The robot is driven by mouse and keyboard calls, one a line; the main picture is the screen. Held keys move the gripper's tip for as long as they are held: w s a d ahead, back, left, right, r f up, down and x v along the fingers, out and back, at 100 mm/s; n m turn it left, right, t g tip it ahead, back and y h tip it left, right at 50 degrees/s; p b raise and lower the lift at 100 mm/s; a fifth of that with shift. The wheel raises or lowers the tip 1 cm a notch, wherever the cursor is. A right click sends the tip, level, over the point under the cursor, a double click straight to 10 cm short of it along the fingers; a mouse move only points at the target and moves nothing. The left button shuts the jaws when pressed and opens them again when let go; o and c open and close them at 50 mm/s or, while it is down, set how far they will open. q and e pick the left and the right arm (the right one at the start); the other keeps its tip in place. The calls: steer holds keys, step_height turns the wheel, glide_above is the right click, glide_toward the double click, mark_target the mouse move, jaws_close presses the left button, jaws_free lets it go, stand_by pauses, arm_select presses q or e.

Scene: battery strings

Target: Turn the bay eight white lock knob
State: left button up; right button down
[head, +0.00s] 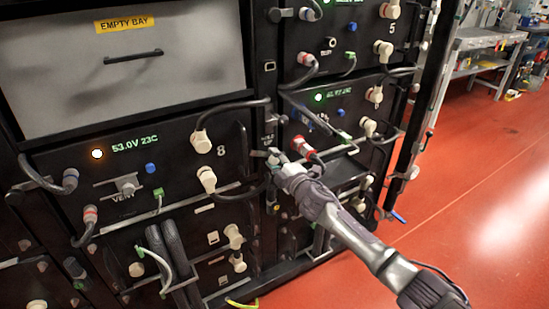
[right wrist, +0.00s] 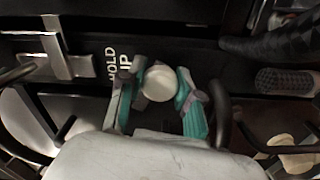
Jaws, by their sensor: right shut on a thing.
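The bay marked 8 (head: 220,150) is a black battery module at the centre left in the head view, with an orange light and a green "53.0V 23C" reading. My right gripper (head: 276,160) reaches in from the lower right to the dark upright beside this bay. In the right wrist view, its teal-padded fingers (right wrist: 160,88) are shut around a round white knob (right wrist: 158,83). Lettering like "HOLD UP" (right wrist: 118,60) is next to the knob. In the head view the gripper hides the knob, so its turn angle cannot be told. My left gripper is not in view.
Off-white plugs (head: 207,179) and looping black cables (head: 232,105) are close to the left of my right gripper. A red plug (head: 305,148) is close on its right. The empty bay panel (head: 120,70) is above left. Red floor (head: 470,190) is open to the right.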

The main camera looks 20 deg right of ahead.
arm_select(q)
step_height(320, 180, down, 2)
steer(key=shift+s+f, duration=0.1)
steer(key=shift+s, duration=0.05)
arm_select(e)
steer(key=n, duration=0.4)
steer(key=shift+f+n, duration=0.1)
steer(key=shift+n, duration=0.2)
arm_select(q)
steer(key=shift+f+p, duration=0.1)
steer(key=shift+p, duration=0.2)
arm_select(e)
steer(key=c, duration=0.8)
jaws_free()
steer(key=shift+o, duration=0.2)
steer(key=shift+s, duration=0.15)
steer(key=v, duration=1.1)
steer(key=shift+s+d, duration=0.2)
steer(key=shift+s, duration=0.2)
